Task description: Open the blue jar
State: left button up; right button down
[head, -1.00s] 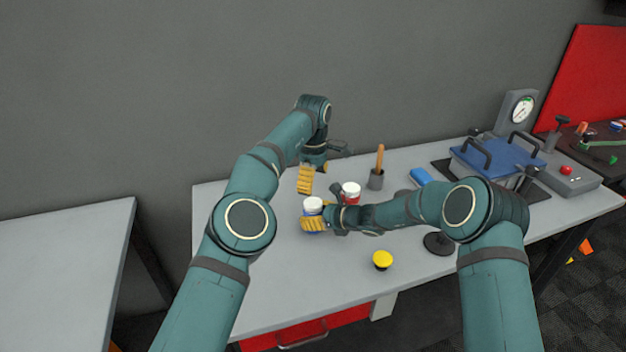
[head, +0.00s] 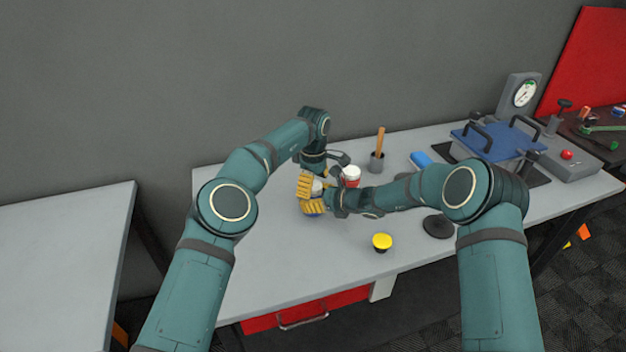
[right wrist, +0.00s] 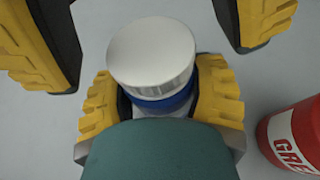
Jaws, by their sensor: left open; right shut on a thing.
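The blue jar (right wrist: 160,103) with its white lid (right wrist: 150,52) stands upright on the table in the right wrist view. My right gripper (right wrist: 163,98) is shut around the jar's body below the lid, one yellow finger on each side. In the head view the right gripper (head: 313,207) and the left hide most of the jar; a bit of its lid (head: 317,187) shows between them. My left gripper (head: 306,184) is open over the jar from behind. In the right wrist view its two yellow fingers (right wrist: 150,22) are spread wide on both sides of the lid, apart from it.
A red jar with a white lid (head: 351,177) stands close to the right of the grippers. Behind it is a grey pot (head: 377,162) with a wooden handle. A yellow-topped item (head: 382,242) and a black disc (head: 438,226) lie nearer. The table's left front is clear.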

pick_arm(q)
jog(key=c, duration=1.3)
jog(key=n, duration=0.6)
jog(key=shift+n, duration=0.4)
jog(key=o, duration=1.2)
